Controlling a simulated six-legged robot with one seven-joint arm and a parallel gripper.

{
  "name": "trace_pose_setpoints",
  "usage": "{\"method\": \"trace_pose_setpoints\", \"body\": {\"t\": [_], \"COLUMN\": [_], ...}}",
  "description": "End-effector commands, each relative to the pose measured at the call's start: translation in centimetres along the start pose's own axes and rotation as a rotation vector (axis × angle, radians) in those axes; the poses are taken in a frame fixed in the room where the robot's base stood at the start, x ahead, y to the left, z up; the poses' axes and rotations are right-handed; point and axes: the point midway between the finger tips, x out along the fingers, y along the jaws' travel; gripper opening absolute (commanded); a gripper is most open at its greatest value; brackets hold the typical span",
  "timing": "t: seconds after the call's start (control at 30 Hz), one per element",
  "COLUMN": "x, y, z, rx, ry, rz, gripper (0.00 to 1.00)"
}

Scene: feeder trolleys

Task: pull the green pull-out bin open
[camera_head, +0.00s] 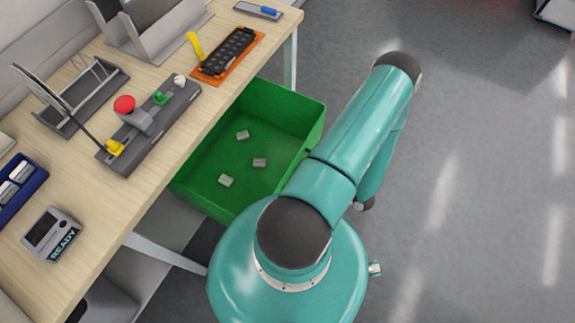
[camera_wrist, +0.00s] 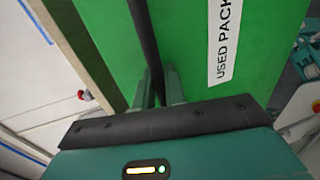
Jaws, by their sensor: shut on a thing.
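The green pull-out bin (camera_head: 281,103) stands out from under the wooden table, its open top showing several small grey blocks inside. Its far-left part lies under the tabletop. In the wrist view the bin's green front (camera_wrist: 190,35) fills the middle, with a white label (camera_wrist: 224,42) reading "USED PACK". A dark bar handle (camera_wrist: 143,35) runs along this front. My gripper (camera_wrist: 160,82) is shut on the handle, its fingers on either side of it. In the head view my arm hides the gripper and handle.
The wooden table (camera_head: 203,143) carries a grey control box (camera_head: 150,130) with a red button, an orange tray (camera_head: 229,56), a blue tray (camera_head: 20,186) and a small "READY" display (camera_head: 52,234). A pale table leg (camera_head: 165,253) stands near the bin.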

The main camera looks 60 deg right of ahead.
Motion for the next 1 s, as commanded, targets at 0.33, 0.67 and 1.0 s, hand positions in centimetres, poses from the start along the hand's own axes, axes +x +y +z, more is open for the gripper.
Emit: {"method": "trace_pose_setpoints", "body": {"t": [0.33, 0.67, 1.0], "x": [-2.4, -2.5, -2.5], "y": [-0.5, -0.5, -0.5], "z": [0.1, 0.1, 0.1], "rx": [-0.001, -0.001, -0.001], "ry": [0.0, 0.0, 0.0], "rz": [0.002, 0.002, 0.001], "gripper": [0.0, 0.0, 0.3]}}
